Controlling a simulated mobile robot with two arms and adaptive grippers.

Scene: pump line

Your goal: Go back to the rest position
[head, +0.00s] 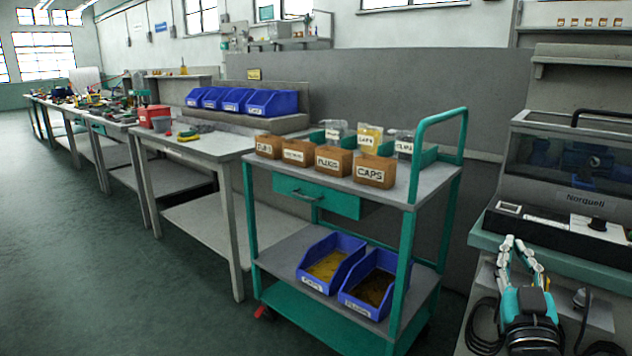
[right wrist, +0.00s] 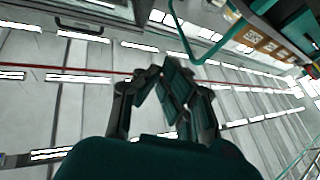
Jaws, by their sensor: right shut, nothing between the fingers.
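My right gripper (head: 517,243) is at the lower right of the head view, in front of the bench with the Norquell machine, its fingers pointing up. It also shows in the right wrist view (right wrist: 172,72), shut and empty against the ceiling lights. My left gripper is in neither view.
A green-framed cart (head: 410,240) stands left of my right gripper. It carries brown boxes, one a CAPS box (head: 375,171), with blue bins (head: 332,262) below. The Norquell machine (head: 575,165) is at the right. A workbench (head: 205,146) stands further left; the floor (head: 80,270) at left is clear.

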